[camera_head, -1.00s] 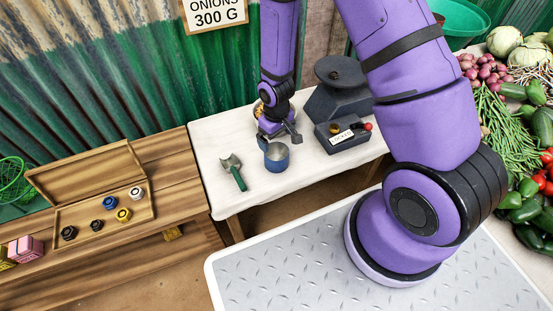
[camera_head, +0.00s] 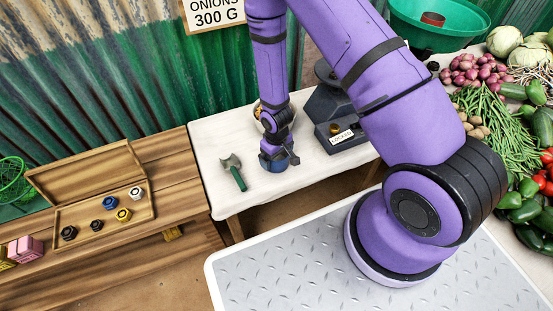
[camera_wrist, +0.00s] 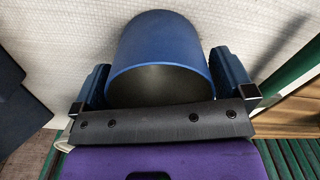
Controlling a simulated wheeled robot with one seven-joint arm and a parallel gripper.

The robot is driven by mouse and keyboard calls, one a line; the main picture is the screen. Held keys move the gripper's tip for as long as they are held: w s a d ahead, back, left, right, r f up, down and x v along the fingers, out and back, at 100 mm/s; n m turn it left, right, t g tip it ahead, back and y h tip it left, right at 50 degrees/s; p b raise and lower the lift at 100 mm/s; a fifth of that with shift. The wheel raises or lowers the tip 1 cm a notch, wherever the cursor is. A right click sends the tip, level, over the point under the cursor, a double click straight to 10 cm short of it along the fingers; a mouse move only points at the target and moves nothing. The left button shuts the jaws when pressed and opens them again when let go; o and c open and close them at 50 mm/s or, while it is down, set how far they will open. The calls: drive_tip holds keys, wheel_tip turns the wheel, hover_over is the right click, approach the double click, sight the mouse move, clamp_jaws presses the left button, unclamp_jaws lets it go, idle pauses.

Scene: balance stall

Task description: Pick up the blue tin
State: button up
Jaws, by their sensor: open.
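The blue tin (camera_wrist: 160,45) stands on the white-covered table, with its open mouth and grey inside showing in the wrist view. My gripper (camera_wrist: 167,85) is open, with one finger on each side of the tin. A narrow gap shows between the tin and each finger, clearer at the left. In the head view my gripper (camera_head: 280,160) is low over the table and hides most of the tin. A little of the tin's blue side (camera_head: 275,168) shows below the gripper.
A green-handled scoop (camera_head: 233,171) lies just left of my gripper. A dark scale (camera_head: 335,115) with a "LOCKED" label stands close on the right. An open wooden box (camera_head: 100,232) of small weights is on the lower bench.

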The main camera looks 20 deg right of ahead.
drive_tip(key=shift+f, duration=0.2)
drive_tip(key=shift+c, duration=0.5)
drive_tip(key=c, duration=0.7)
drive_tip(key=shift+r, duration=0.2)
